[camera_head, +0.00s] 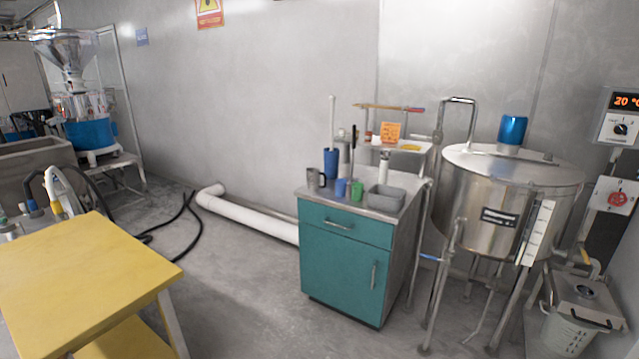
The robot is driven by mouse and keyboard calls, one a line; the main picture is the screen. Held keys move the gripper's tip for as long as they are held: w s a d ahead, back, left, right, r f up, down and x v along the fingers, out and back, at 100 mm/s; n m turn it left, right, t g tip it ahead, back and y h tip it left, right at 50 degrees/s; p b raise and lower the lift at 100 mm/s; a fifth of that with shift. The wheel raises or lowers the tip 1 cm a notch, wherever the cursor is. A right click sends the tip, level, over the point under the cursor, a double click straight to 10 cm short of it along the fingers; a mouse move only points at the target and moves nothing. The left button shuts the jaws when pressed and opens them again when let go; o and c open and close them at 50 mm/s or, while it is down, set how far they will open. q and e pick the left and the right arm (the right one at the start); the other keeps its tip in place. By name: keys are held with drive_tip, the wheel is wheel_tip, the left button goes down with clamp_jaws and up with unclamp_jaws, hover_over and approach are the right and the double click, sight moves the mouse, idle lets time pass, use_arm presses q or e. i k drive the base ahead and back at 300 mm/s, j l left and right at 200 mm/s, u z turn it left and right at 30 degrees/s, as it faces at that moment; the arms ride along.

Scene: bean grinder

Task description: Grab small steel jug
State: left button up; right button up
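A small steel jug (314,178) stands upright on the left part of the grey top of a teal cabinet (345,249). Its handle appears to be on the right side, but it is small in the picture. A tall blue container (330,162) stands just behind it, and a small blue cup (341,187) and a green cup (357,191) are to its right. Neither of my grippers is in the head view.
A grey tray (386,199) sits at the cabinet top's right front. A steel tank (508,200) on legs stands right of the cabinet. A yellow table (80,265) is at the near left. Open floor (235,290) lies between table and cabinet; a white pipe (250,218) runs along the wall.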

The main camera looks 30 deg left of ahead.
sight(313, 174)
drive_tip(key=i+j+u, duration=0.15)
drive_tip(key=i+j, duration=0.2)
drive_tip(key=i, duration=0.15)
drive_tip(key=i+j+u, duration=0.15)
drive_tip(key=i, duration=0.35)
drive_tip(key=j, duration=0.1)
